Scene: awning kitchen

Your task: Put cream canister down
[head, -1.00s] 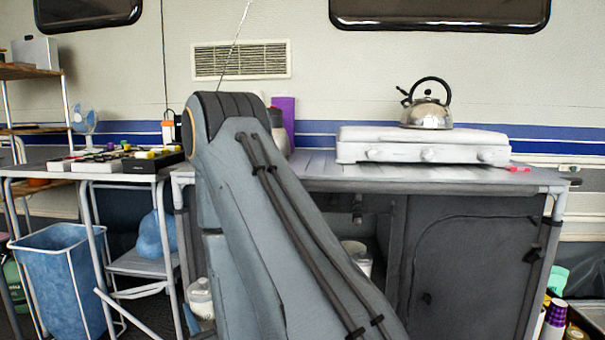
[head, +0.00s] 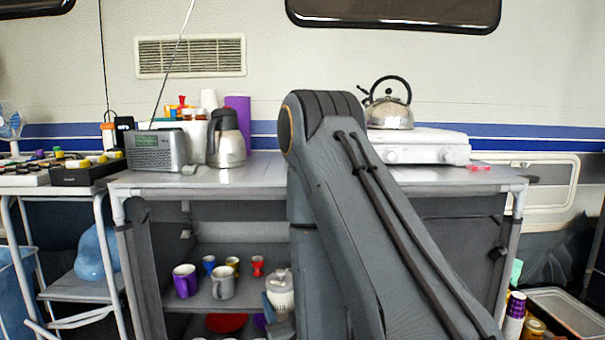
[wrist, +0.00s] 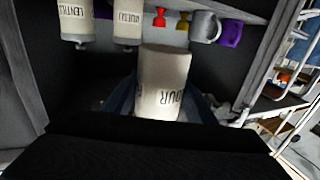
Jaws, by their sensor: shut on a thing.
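The cream canister (wrist: 165,68) is between the fingers of my gripper (wrist: 165,105) in the wrist view. Part of a dark label ending in "OUR" shows on its side. In the head view the canister (head: 281,291), with its pale lid, stands roughly upright in front of the cabinet's open shelf (head: 245,298), just left of my arm. My gripper is mostly hidden there. I cannot tell whether the canister's base touches anything.
In the wrist view, a lentils canister (wrist: 76,22) and another labelled canister (wrist: 128,22) stand together. On the shelf are a purple mug (head: 185,281), a grey mug (head: 223,282) and small cups. The counter (head: 240,175) holds a radio (head: 157,151), jug and stove.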

